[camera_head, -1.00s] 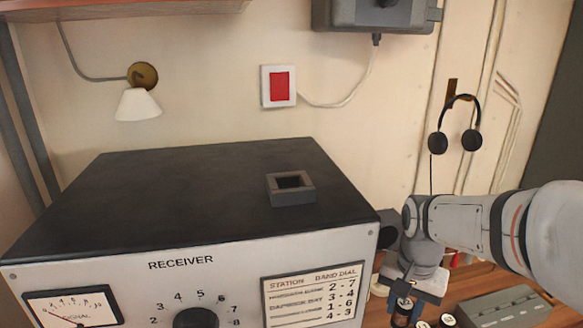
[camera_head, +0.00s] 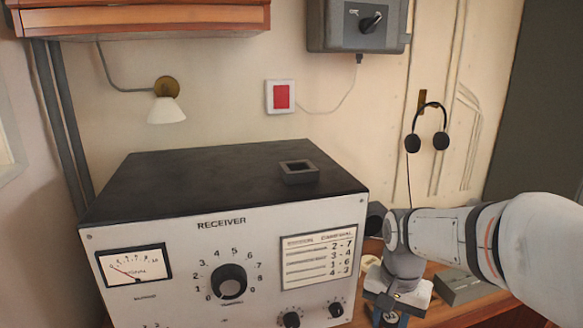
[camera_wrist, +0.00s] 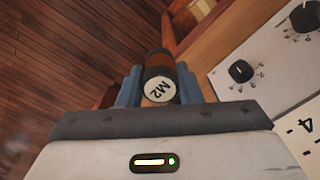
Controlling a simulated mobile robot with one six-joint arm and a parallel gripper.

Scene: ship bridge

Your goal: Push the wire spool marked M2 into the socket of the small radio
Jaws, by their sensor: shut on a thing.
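The wire spool marked M2 (camera_wrist: 161,75) is a dark cylinder with a brown middle and a pale end face bearing the label. My gripper (camera_wrist: 159,82) is shut on it, with a blue finger on each side, in the wrist view. In the head view my gripper (camera_head: 390,308) is at the bottom edge, right of the receiver, and the spool is mostly cut off or hidden there. A low grey box (camera_head: 457,286) lies on the wooden top to its right; I cannot tell if it is the small radio. No socket shows clearly on it.
The large receiver (camera_head: 225,255) fills the left and centre, close beside my arm. A small square grey frame with a dark opening (camera_head: 299,172) sits on its top. Headphones (camera_head: 427,138) hang on the back wall. Wooden planks (camera_wrist: 60,60) show below the spool.

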